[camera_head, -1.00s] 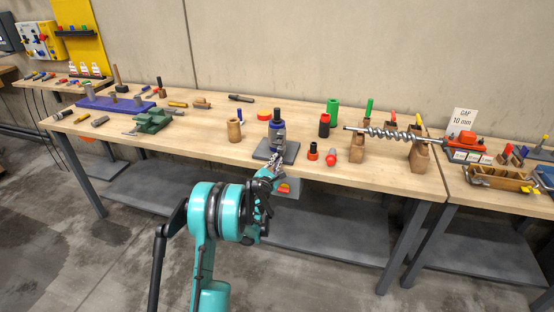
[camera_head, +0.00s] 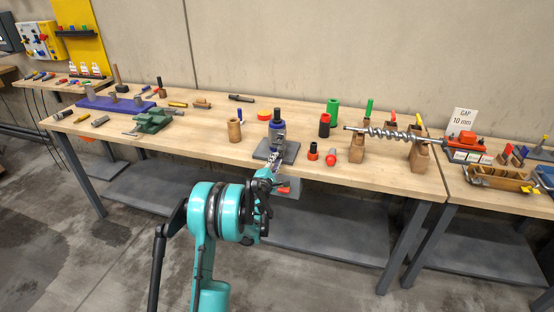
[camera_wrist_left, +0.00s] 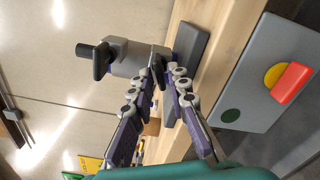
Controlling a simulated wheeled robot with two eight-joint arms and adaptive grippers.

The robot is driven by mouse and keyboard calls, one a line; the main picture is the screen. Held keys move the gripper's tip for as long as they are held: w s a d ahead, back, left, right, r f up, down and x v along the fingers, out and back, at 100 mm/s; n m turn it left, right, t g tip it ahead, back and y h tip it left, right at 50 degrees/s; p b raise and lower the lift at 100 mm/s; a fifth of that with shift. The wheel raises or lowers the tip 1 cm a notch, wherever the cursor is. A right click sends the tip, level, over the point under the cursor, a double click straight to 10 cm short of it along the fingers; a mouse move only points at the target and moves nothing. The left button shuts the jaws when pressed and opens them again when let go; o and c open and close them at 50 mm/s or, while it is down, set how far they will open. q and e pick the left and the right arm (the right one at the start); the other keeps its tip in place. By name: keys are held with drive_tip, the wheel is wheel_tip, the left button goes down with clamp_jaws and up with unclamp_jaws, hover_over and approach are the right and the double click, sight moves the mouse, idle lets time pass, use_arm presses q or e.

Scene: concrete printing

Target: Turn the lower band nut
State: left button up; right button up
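The grey and blue clamped fixture (camera_head: 277,131) stands upright on a dark base plate (camera_head: 288,152) near the table's front edge. In the left wrist view it appears sideways as a grey body (camera_wrist_left: 128,57) with a black top. The lower band nut is too small to make out and seems hidden by the fingertips. My left gripper (camera_head: 272,170) is at the front of the fixture, low near its base. In the left wrist view its fingertips (camera_wrist_left: 168,68) are close together beside the fixture's lower part; whether they grip anything is unclear. My right gripper is out of view.
A grey panel (camera_wrist_left: 265,75) with yellow, red and green markings hangs at the table's front edge. A wooden cup (camera_head: 234,130) stands left of the fixture, and black and red pieces (camera_head: 313,152) stand right. A steel auger (camera_head: 385,133) rests on wooden blocks farther right.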

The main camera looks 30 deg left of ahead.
use_arm(q)
drive_tip(key=shift+s, duration=0.15)
drive_tip(key=shift+v, duration=2.1)
